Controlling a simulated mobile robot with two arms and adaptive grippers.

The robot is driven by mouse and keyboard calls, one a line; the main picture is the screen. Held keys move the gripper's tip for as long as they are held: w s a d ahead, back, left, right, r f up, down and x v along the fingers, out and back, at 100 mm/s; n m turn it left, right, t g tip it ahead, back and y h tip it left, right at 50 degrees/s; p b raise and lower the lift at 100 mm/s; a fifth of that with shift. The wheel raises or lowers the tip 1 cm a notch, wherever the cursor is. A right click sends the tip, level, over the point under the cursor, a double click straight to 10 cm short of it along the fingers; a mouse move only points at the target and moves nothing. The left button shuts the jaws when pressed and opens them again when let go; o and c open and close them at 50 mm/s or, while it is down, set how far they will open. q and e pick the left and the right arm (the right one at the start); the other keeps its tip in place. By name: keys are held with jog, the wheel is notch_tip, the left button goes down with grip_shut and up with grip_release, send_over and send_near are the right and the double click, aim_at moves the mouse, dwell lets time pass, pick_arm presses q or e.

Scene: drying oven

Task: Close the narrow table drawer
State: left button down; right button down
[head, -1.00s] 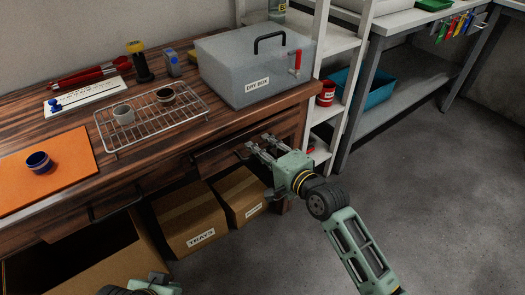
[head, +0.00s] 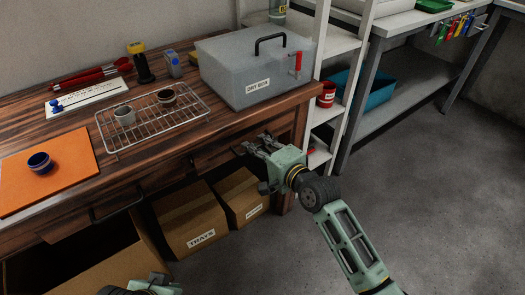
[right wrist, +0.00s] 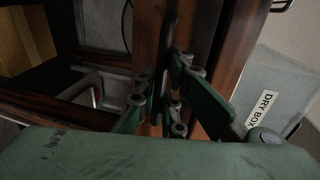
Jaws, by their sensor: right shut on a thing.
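My right gripper (head: 256,147) is shut on that handle and hides part of the drawer front in the head view. My left gripper (head: 146,288) shows only in part at the bottom edge; its fingertips are hidden.
A wider drawer with a bar handle (head: 115,205) is at the left. Cardboard boxes (head: 190,218) stand under the table. The dry box (head: 235,75), wire rack (head: 148,128) and orange mat (head: 75,155) are on top. White shelving (head: 335,95) stands right; the floor (head: 430,200) is clear.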

jog(key=shift+x, duration=0.9)
jog(key=shift+w+r, duration=0.1)
jog(key=shift+r, duration=0.05)
jog(key=c, duration=1.8)
grip_release()
jog(key=shift+c, duration=0.2)
jog(key=v, duration=1.2)
